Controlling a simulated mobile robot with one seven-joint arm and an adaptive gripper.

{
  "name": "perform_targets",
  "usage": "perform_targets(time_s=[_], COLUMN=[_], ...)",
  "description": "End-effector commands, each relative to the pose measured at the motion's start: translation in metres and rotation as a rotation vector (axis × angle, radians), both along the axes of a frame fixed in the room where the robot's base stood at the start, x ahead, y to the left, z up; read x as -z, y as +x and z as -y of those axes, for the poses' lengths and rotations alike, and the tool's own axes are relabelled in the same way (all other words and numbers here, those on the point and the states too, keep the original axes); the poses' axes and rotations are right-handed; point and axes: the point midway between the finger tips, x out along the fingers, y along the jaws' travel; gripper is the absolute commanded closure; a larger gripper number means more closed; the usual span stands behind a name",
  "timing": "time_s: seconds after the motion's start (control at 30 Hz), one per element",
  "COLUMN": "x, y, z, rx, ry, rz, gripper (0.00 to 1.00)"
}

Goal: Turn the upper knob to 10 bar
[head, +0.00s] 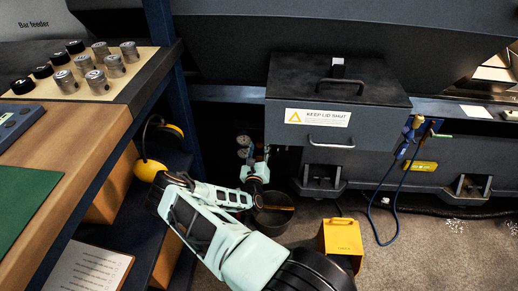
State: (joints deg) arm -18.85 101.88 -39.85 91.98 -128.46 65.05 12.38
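Two small round pale discs, which look like gauges, show in the dark recess left of the lidded box in the head view: an upper gauge (243,140) and a lower gauge (242,153). No knob can be clearly made out; the gripper and the shade cover the spot just right of the gauges. My gripper (258,154) reaches into the recess beside the gauges, its fingers pointing away from the camera. It is too small and dark to tell whether the fingers are apart or touching a knob. The pressure reading is not legible.
A dark lidded box (375,122) marked KEEP LID SHUT stands right of my gripper. A dark bucket (273,216) stands beneath my arm, and a yellow box (341,240) on the floor. A wooden bench (85,135) and blue post (168,70) bound the left.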

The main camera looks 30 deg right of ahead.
Motion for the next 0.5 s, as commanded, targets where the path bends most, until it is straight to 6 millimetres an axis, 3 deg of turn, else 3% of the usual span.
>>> perform_targets(time_s=[0.37,0.5], x=[-0.0007,-0.0005], y=[0.0069,0.0068], z=[0.0056,0.0054], rx=[0.0,0.0], ry=[-0.001,0.001], rz=[-0.001,-0.001], gripper=[0.6,0.72])
